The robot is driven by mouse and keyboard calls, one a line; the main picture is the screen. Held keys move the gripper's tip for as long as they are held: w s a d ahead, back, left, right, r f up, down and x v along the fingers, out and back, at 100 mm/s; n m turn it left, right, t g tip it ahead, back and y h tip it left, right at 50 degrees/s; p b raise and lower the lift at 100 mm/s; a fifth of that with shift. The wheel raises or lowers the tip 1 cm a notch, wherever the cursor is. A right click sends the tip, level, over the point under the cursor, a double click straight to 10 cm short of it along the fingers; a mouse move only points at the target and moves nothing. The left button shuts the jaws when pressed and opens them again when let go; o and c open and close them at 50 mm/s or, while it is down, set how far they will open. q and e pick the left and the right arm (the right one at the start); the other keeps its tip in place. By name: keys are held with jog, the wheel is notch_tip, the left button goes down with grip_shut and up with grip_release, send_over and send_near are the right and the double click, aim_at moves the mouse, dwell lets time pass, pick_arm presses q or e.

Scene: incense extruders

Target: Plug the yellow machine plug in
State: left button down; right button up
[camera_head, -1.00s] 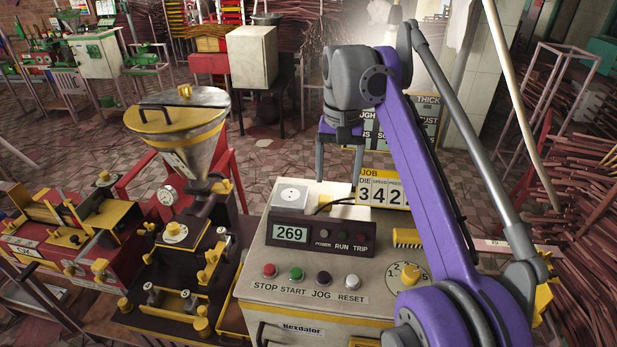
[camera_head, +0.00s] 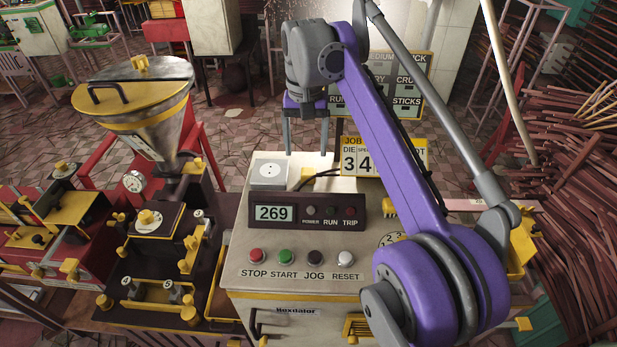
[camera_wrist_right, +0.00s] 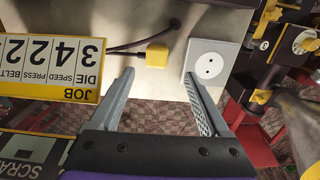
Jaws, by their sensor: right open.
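The yellow plug (camera_wrist_right: 157,56) lies on the pale machine top with a dark cable running from it. It shows in the right wrist view, just beyond the fingertips. In the head view the yellow plug (camera_head: 327,173) is small and partly hard to make out. A white two-hole socket box (camera_head: 270,174) sits left of it at the back of the machine top; the socket box (camera_wrist_right: 207,63) is right of the plug in the wrist view, with empty holes. My right gripper (camera_head: 306,151) is open and empty behind the panel; its fingers (camera_wrist_right: 158,76) point towards the plug.
The job sign (camera_head: 385,157) stands right of the plug. A display panel (camera_head: 308,210) and buttons lie in front. A hopper extruder (camera_head: 150,130) stands to the left. My right arm covers the machine's right side.

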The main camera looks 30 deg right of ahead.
aim_at(309, 171)
jog(key=shift+f, duration=0.55)
jog(key=f, duration=0.5)
jog(key=shift+s+d+f+b, duration=0.1)
jog(key=shift+s+d+b, duration=0.05)
jog(key=shift+s+b, duration=0.2)
grip_shut()
